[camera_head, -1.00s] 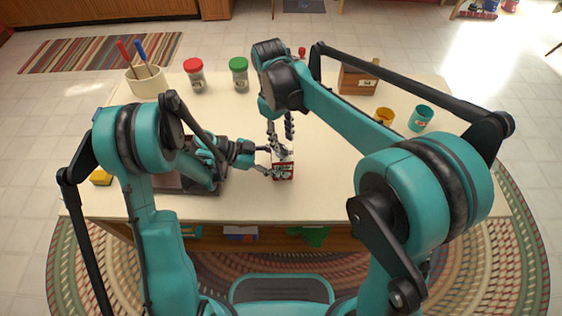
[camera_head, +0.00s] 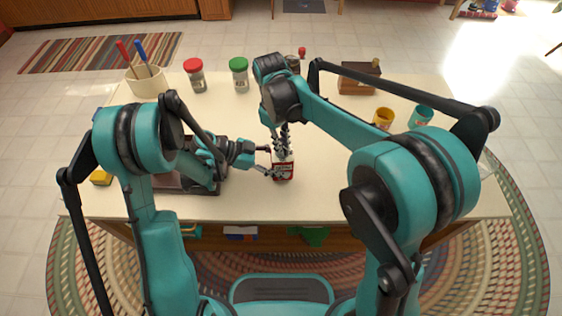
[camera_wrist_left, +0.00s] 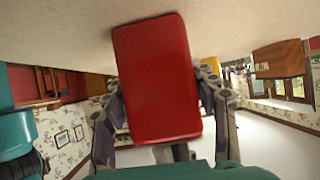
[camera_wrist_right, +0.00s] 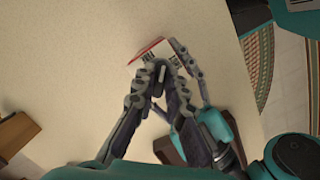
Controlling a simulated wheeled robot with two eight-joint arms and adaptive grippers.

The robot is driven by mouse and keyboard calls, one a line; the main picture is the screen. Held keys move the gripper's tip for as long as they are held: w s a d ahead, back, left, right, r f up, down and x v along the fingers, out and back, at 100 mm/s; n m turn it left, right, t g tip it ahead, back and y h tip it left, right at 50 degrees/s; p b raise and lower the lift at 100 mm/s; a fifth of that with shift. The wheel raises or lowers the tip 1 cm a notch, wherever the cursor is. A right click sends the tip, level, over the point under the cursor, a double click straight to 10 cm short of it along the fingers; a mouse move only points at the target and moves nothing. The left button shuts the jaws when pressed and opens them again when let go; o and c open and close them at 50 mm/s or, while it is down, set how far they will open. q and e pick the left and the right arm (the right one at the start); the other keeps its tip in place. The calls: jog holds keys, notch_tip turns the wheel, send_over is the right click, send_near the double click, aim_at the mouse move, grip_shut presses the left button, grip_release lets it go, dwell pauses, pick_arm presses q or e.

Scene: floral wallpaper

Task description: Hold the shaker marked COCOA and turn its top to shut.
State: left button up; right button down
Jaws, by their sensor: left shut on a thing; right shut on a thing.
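The red and white shaker (camera_head: 283,172) stands near the front middle of the table. Its lettering is too small to read. My left gripper (camera_head: 271,163) is shut on its body from the left; the left wrist view shows the red body (camera_wrist_left: 157,80) between the fingers. My right gripper (camera_head: 282,150) points down from above and is shut on the shaker's top. In the right wrist view its fingers (camera_wrist_right: 160,68) are drawn together over the top and hide most of it. Part of the shaker's red and white edge (camera_wrist_right: 146,50) shows there.
A red-lidded jar (camera_head: 195,76), a green-lidded jar (camera_head: 239,75) and a cream crock (camera_head: 147,83) stand at the back left. A dark tray (camera_head: 182,187) lies under my left arm.

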jog(key=m, duration=0.3)
jog(key=shift+m+y, duration=0.3)
jog(key=shift+m, duration=0.1)
jog(key=m, duration=0.4)
jog(key=shift+m+g+y, duration=0.3)
jog(key=c, duration=1.5)
grip_release()
jog(key=shift+r, duration=3.5)
pick_arm(q)
jog(key=o, duration=1.2)
